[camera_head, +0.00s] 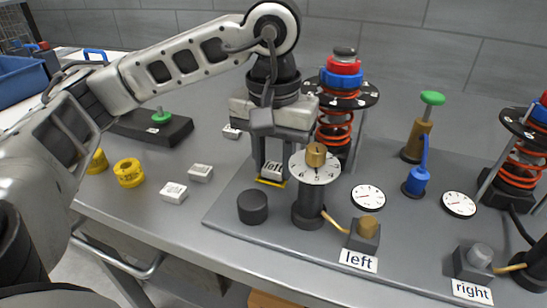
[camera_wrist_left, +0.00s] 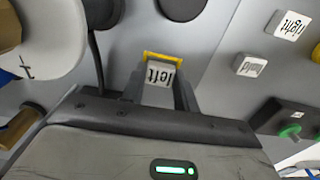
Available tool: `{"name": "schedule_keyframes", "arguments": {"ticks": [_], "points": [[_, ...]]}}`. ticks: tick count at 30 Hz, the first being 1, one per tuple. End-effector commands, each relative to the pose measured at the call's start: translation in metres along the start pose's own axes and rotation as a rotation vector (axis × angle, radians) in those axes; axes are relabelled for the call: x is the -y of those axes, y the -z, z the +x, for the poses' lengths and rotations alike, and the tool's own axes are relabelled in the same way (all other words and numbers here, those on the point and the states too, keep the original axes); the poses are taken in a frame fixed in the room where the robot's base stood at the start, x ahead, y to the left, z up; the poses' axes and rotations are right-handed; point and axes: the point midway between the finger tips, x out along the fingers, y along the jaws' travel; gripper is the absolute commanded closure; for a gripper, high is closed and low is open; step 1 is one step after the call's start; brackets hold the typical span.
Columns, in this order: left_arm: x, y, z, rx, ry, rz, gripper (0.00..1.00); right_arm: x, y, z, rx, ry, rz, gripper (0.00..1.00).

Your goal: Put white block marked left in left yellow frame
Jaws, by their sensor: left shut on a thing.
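The white block marked left (camera_head: 272,170) is between the fingers of my left gripper (camera_head: 273,167), which is shut on it. The left yellow frame (camera_head: 270,183) lies on the grey plate just below the block, mostly hidden by block and fingers. In the left wrist view the block (camera_wrist_left: 160,76) shows its "left" lettering, and a yellow edge of the frame (camera_wrist_left: 163,56) shows beyond it. I cannot tell whether the block touches the plate inside the frame or is slightly above it. My right gripper is not in view.
A dial post (camera_head: 315,169) stands close right of the gripper, with a black cylinder (camera_head: 252,208) in front. A red spring column (camera_head: 337,125) stands behind. Other white blocks (camera_head: 173,192) and yellow rolls (camera_head: 128,173) lie on the table at left.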

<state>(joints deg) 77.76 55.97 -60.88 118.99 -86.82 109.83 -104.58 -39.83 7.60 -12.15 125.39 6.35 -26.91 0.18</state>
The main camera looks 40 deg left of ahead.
Motion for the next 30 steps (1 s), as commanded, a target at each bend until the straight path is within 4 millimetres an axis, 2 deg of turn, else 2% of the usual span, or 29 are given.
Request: {"name": "schedule_keyframes", "arguments": {"ticks": [13, 14, 15, 16, 25, 30], "points": [[0.0, 0.0, 0.004, 0.0, 0.0, 0.0, 0.92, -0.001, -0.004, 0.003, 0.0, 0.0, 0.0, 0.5], [0.0, 0.0, 0.003, 0.0, 0.0, 0.0, 0.62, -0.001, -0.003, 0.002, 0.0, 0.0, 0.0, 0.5], [0.0, 0.0, 0.003, 0.0, 0.0, 0.0, 0.51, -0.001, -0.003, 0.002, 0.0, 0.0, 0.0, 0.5], [0.0, 0.0, 0.003, 0.0, 0.0, 0.0, 0.45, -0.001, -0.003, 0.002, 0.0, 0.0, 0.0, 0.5], [0.0, 0.0, 0.002, 0.0, 0.0, 0.0, 0.45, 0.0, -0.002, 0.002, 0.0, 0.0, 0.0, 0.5], [0.0, 0.0, -0.01, -0.001, 0.0, 0.0, 0.45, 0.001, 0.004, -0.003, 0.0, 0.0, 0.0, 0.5]]}}
